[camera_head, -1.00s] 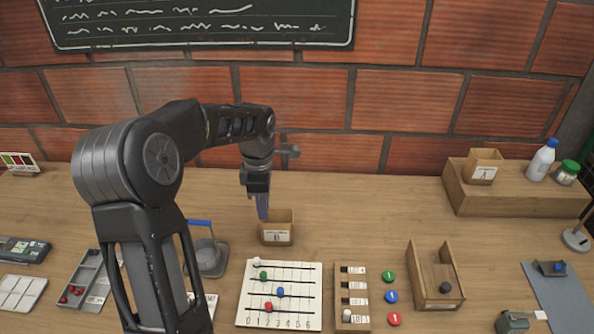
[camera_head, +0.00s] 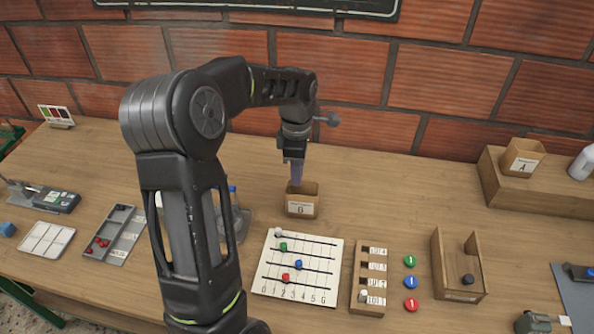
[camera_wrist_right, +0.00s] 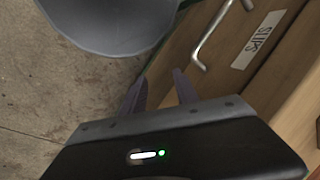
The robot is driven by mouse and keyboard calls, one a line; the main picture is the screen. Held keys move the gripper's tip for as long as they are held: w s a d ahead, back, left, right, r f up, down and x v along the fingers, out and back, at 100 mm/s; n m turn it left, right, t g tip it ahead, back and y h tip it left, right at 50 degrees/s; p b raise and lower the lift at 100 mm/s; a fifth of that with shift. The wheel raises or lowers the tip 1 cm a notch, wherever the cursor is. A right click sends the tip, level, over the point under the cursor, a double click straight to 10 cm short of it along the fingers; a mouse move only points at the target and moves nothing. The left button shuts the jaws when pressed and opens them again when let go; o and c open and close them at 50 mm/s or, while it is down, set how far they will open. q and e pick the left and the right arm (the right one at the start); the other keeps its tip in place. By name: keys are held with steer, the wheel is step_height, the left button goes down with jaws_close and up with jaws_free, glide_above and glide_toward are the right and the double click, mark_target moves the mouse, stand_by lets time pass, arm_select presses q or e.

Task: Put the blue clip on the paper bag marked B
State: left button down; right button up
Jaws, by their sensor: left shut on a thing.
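The paper bag marked B (camera_head: 302,208) is a small open brown bag with a white label, upright on the bench in the head view. My left gripper (camera_head: 295,182) points down at the bag's rim, left of its middle, its tips overlapping the opening. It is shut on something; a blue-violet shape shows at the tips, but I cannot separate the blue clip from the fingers. Whether it touches the bag is unclear. My right gripper (camera_wrist_right: 160,90) is open and empty in the right wrist view, low beside a wooden drawer front.
A bead board (camera_head: 298,268) and a slotted wooden rack (camera_head: 369,280) lie in front of the bag. Bag A (camera_head: 522,158) stands on a wooden step (camera_head: 535,197) at right. A drawer handle (camera_wrist_right: 212,35) is close to my right gripper. Bench right of bag B is clear.

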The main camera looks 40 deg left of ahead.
arm_select(q)
steer(key=shift+f+b, duration=2.55)
steer(key=shift+f, duration=1.05)
steer(key=c, duration=1.3)
jaws_free()
steer(key=shift+r+b, duration=0.45)
steer(key=shift+r, duration=3.45)
